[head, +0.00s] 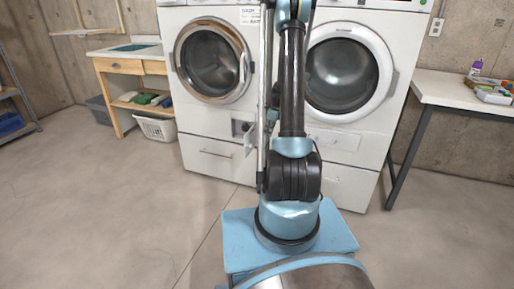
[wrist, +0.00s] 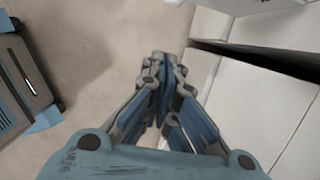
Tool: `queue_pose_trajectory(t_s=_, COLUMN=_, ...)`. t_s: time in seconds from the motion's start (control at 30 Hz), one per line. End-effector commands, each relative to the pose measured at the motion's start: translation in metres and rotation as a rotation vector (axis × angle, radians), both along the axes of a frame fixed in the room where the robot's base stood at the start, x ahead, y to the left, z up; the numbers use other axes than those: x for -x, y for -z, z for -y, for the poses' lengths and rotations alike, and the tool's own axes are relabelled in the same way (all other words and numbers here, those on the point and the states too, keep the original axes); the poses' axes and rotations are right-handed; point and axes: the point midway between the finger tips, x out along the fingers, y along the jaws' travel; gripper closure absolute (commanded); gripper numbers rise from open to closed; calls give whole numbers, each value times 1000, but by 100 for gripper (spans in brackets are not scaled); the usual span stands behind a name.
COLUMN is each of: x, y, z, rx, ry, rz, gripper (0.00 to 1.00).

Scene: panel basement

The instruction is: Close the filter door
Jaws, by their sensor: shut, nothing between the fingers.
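The filter door (head: 250,138) is a small pale flap at the lower right front of the left white machine (head: 215,130). It stands open, swung out beside a small dark recess (head: 239,128). My arm and a slim upright post hide the area just right of it. My gripper (wrist: 161,58) shows in the wrist view with its fingers together and nothing between them. Its fingertips are over bare floor, left of white machine fronts. In the head view I cannot make out the gripper clearly, so its gap to the door is unclear.
A second white machine (head: 343,80) stands at right, its round door shut. A wooden sink bench (head: 128,68) with a white basket (head: 157,127) is at left. A white table (head: 465,92) is at right. The floor (head: 110,210) at front left is clear.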

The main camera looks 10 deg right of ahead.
Motion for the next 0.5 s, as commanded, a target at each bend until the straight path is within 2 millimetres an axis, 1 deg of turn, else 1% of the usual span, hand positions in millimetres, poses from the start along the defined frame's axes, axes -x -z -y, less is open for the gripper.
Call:
queue_pose_trajectory(t_s=0.27, x=-4, y=16, z=-1, rx=-4, ry=17, rz=-4, gripper=100)
queue_pose_trajectory(t_s=0.5, x=-8, y=45, z=-7, rx=-3, ry=16, rz=-4, gripper=100)
